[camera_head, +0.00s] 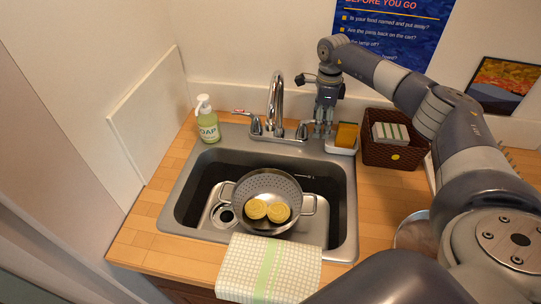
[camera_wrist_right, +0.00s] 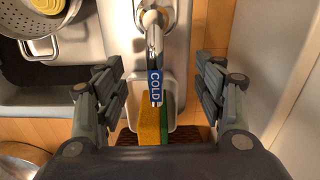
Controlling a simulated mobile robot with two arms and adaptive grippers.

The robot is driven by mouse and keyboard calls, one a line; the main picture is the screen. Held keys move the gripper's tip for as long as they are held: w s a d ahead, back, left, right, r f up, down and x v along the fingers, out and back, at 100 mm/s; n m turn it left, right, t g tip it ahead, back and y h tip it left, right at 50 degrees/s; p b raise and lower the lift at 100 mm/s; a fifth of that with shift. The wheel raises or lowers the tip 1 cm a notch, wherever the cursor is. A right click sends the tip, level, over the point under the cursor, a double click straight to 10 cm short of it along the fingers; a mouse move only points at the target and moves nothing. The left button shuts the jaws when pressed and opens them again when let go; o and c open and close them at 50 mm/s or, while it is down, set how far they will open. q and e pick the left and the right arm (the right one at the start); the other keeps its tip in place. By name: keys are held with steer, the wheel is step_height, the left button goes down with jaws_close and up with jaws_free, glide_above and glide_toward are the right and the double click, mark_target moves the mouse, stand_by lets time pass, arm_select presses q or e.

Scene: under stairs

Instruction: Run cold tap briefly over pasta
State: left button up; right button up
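The cold tap handle (camera_wrist_right: 155,84), a chrome lever with a blue COLD label, lies between the spread fingers of my right gripper (camera_wrist_right: 160,90) in the wrist view. The fingers are open and apart from it on both sides. In the head view my right gripper (camera_head: 322,130) points down at the right of the chrome faucet (camera_head: 275,100) and partly hides that handle. No water shows from the spout. Yellow pasta nests (camera_head: 267,211) lie in a grey two-handled colander (camera_head: 268,184) in the sink (camera_head: 340,200). The pasta also shows partly in the wrist view (camera_wrist_right: 42,17). My left gripper is not seen.
A red-marked tap handle (camera_head: 248,115) and a soap bottle (camera_head: 207,120) stand left of the spout. A sponge (camera_head: 346,135) in a white dish and a brown basket (camera_head: 393,153) are close right of my gripper. A checked towel (camera_head: 255,270) hangs over the front edge.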

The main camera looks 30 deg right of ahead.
step_height(320, 180, up, 7)
steer(key=p, duration=0.5)
steer(key=shift+s+r, duration=0.1)
stand_by(0.5)
steer(key=shift+f, duration=0.2)
